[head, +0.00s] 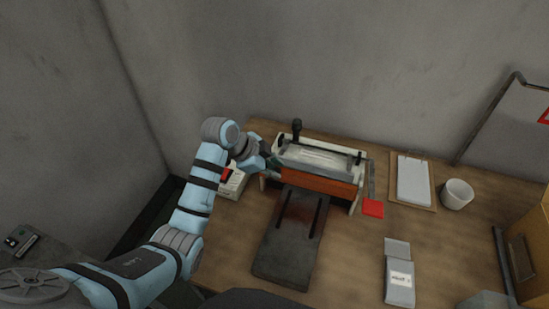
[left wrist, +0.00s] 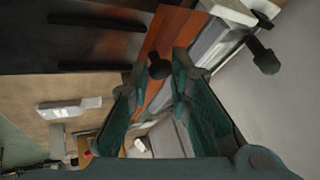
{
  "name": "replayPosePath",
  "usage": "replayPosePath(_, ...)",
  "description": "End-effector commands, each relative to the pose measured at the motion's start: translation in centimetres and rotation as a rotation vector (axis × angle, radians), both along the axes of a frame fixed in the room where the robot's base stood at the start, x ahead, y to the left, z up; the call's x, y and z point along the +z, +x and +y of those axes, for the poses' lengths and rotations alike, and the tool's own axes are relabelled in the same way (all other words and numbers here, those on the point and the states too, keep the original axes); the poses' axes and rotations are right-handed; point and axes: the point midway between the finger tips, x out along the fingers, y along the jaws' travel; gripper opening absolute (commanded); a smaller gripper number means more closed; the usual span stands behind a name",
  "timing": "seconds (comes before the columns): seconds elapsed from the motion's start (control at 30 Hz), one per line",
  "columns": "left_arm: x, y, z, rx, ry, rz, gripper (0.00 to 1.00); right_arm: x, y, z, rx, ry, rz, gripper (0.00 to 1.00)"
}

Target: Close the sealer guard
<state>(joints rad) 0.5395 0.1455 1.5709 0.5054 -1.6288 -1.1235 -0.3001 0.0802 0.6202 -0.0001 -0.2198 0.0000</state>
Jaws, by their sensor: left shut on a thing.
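The sealer (head: 357,158) stands at the back of the table, with white end plates and a pale top. Its guard (head: 318,184) is an orange-red panel along the front side. In the left wrist view the guard (left wrist: 172,32) runs between the dark bed and the pale sealer body. A dark round knob (left wrist: 158,68) shows in front of the guard, between my fingertips. My left gripper (head: 271,162) is at the sealer's left end, shut on this knob. Its fingers (left wrist: 158,78) look spread around it. My right gripper is out of view.
A dark slotted plate (head: 278,262) extends forward from the sealer. A black handle (head: 297,129) rises behind it. To the right are a red-ended tool (head: 373,208), a clipboard (head: 413,181), a white cup (head: 457,194) and a grey packet (head: 400,282). A white box (head: 233,186) stands left.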

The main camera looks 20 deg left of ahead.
Motion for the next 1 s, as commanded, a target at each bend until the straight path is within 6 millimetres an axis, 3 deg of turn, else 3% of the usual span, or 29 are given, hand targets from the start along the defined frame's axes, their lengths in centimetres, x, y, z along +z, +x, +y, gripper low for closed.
replayPosePath(0.4, -1.8, -1.0, 0.0, -0.001, 0.003, -0.246, 0.0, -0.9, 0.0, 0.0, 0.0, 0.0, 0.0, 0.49)
replayPosePath(1.0, -2.1, -1.2, 0.1, -0.001, 0.003, -0.296, 0.0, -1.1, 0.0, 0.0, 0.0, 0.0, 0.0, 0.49)
